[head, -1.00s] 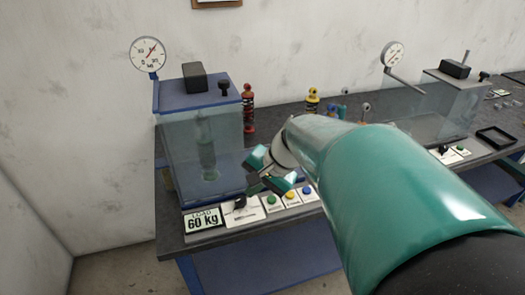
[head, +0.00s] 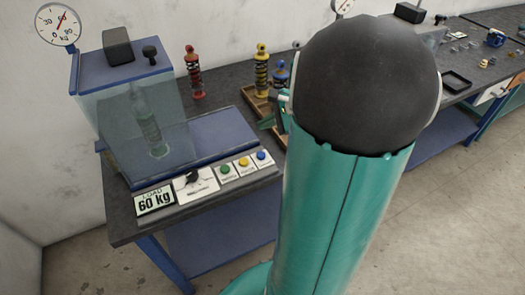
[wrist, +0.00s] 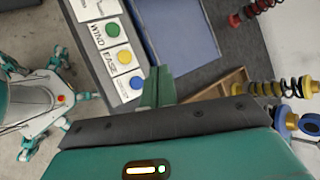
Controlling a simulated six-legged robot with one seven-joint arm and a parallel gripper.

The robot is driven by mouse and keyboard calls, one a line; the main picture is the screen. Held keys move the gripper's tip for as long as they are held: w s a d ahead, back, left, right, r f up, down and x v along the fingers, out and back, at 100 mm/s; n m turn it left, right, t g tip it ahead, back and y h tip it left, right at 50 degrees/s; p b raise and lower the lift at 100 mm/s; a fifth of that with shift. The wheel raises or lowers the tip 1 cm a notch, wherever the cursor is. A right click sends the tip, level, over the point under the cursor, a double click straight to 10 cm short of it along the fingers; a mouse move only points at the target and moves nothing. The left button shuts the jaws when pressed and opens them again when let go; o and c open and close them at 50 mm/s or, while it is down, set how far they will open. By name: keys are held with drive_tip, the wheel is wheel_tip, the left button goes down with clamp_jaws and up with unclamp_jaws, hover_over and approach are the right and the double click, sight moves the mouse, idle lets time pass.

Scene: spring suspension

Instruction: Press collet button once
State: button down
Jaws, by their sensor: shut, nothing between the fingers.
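Three push buttons sit in a row on the bench's front edge: green (head: 225,170), yellow (head: 243,162) and blue (head: 262,155). In the wrist view the green button (wrist: 113,29) is labelled WIND and the yellow button (wrist: 124,57) EASE. The label by the blue button (wrist: 136,83) is too small to read surely; I cannot read "collet" on any. My gripper (wrist: 159,80) is shut and empty, its green fingers just right of the blue button in the wrist view. Contact is not visible. In the head view my arm hides most of the gripper.
A glass-walled test rig (head: 145,120) with a spring inside stands left, behind a 60 kg sign (head: 154,200) and a black knob switch (head: 192,177). Red (head: 194,75) and yellow (head: 261,72) shock absorbers stand behind; the yellow one is by a wooden tray (wrist: 215,92).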

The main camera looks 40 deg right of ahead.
sight(265, 155)
drive_tip(key=shift+a+f, duration=0.2)
drive_tip(key=shift+f, duration=4.15)
drive_tip(key=shift+f, duration=0.4)
drive_tip(key=shift+f, duration=0.55)
drive_tip(key=shift+r, duration=1)
drive_tip(key=shift+r, duration=0.1)
